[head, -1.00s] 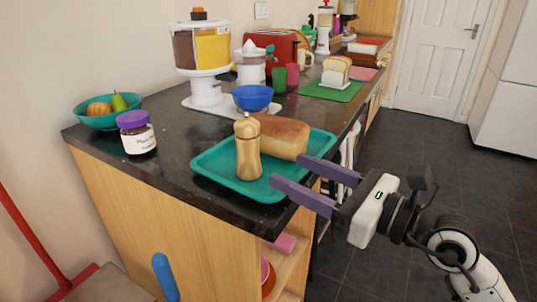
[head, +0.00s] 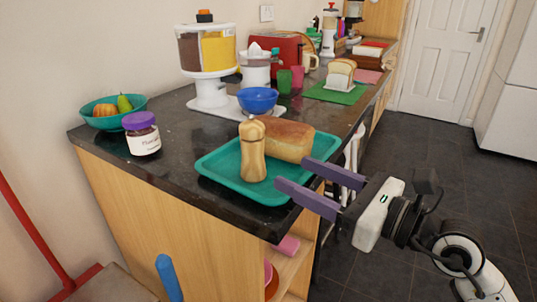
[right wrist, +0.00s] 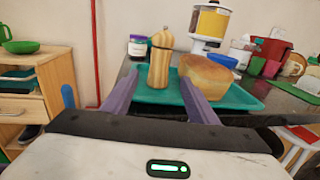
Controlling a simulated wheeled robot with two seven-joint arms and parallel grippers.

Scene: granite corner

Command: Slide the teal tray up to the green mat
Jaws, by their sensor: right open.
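The teal tray (head: 222,172) lies on the dark granite counter near its front corner. It carries a wooden pepper mill (head: 252,152) and a loaf of bread (head: 287,141). The tray also shows in the right wrist view (right wrist: 240,98), beyond the fingers. The green mat (head: 337,93) lies farther back along the counter, with a sliced loaf (head: 340,73) on it. My right gripper (head: 312,180) is open, its two purple fingers pointing at the tray's near right edge. I cannot tell whether they touch it. My left gripper is out of view.
A blue bowl (head: 257,99), green cup (head: 284,82) and pink cup (head: 297,76) stand between tray and mat, toward the wall. A jam jar (head: 142,134) and a teal fruit bowl (head: 103,120) stand to the left. Bare counter runs along the front edge toward the mat.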

